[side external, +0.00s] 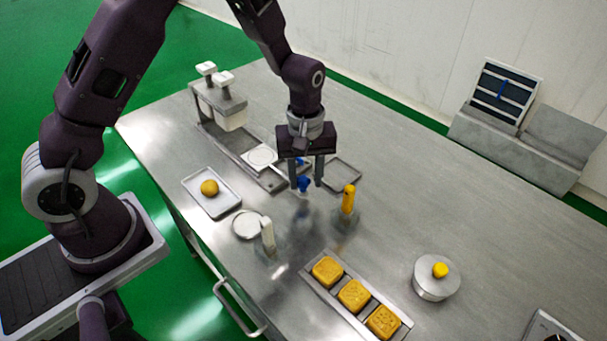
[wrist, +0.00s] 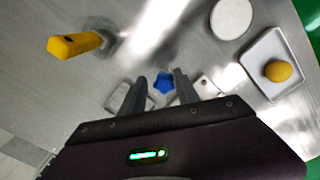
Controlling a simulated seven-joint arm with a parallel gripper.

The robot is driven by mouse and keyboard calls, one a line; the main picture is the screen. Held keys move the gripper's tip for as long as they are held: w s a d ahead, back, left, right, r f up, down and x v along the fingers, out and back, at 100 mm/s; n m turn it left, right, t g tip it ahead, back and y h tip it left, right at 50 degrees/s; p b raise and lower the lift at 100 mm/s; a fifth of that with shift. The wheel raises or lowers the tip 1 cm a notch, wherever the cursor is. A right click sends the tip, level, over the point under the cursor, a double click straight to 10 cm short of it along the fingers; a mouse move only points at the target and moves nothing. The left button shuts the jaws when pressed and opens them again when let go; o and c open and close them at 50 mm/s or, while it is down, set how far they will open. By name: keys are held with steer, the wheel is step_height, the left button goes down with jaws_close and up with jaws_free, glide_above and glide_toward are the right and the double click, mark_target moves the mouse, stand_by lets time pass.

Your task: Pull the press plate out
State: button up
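The machine (side external: 222,112) stands at the back left of the table, a grey frame with white blocks on top. A white square plate (side external: 262,157) with a round mark lies on its low bed; I take it for the press plate. A blue star-shaped knob (side external: 303,183) is at my fingertips, and the wrist view shows it too (wrist: 164,83). My gripper (side external: 305,181) points down with its fingers apart, one on each side of the knob. I cannot tell whether they touch it. Another bit of blue (side external: 300,161) shows behind the fingers, partly hidden.
A tray of yellow cakes (side external: 337,296) and a round tin (side external: 435,285) are nearer the front. The right back table is clear.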

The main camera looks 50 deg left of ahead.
steer(key=shift+a, duration=0.1)
step_height(320, 180, up, 8)
steer(key=shift+f, duration=0.25)
steer(key=s+r+m+t, duration=0.15)
steer(key=s+r, duration=0.25)
steer(key=r, duration=0.4)
steer(key=s+a+r+m+t, duration=0.1)
steer(key=s+r+m, duration=0.3)
steer(key=s, duration=0.5)
steer(key=s+a+r+m+t, duration=0.1)
steer(key=s+r+m+t, duration=0.2)
steer(key=s, duration=0.6)
step_height(320, 180, up, 2)
steer(key=shift+s+r+m, duration=0.1)
steer(key=shift+s+m, duration=0.3)
steer(key=shift+m, duration=0.75)
